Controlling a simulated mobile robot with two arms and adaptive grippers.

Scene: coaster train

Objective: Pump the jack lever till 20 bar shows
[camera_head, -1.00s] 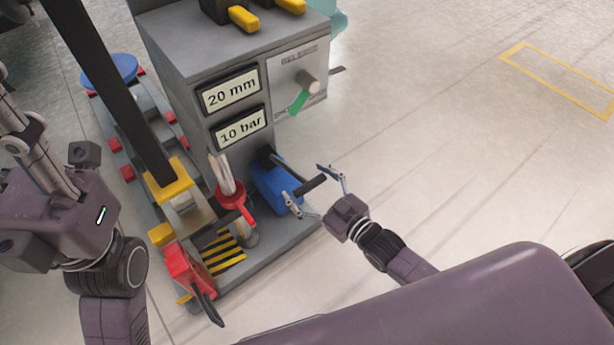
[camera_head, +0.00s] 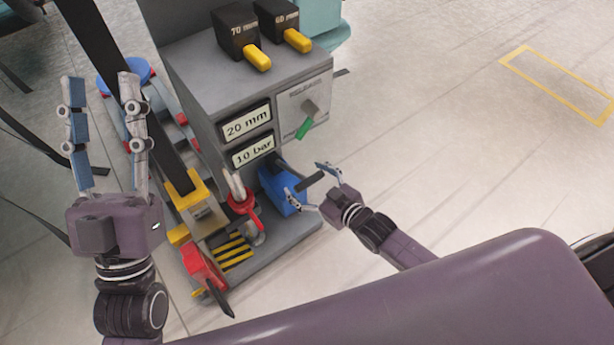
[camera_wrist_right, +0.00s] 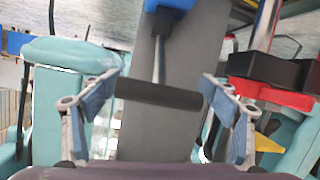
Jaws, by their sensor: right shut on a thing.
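The jack lever has a black grip (camera_head: 309,186) and rises from a blue pump body (camera_head: 283,199) at the foot of the grey console (camera_head: 205,80). My right gripper (camera_head: 308,190) is shut on the lever's grip. In the right wrist view the black grip (camera_wrist_right: 158,95) lies crosswise between the fingers, with its metal rod beyond. The pressure display (camera_head: 252,151) on the console reads 10 bar, and the display above it (camera_head: 246,123) reads 20 mm. My left gripper (camera_head: 103,130) is open and empty, with its fingers pointing up, left of the console.
A red-handled valve (camera_head: 243,203) and a red part with a black lever (camera_head: 205,268) stand left of the pump. A green-handled knob (camera_head: 306,124) is on the console's side. Two yellow-handled blocks, marked 70 and 60, sit on top. Floor to the right is clear.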

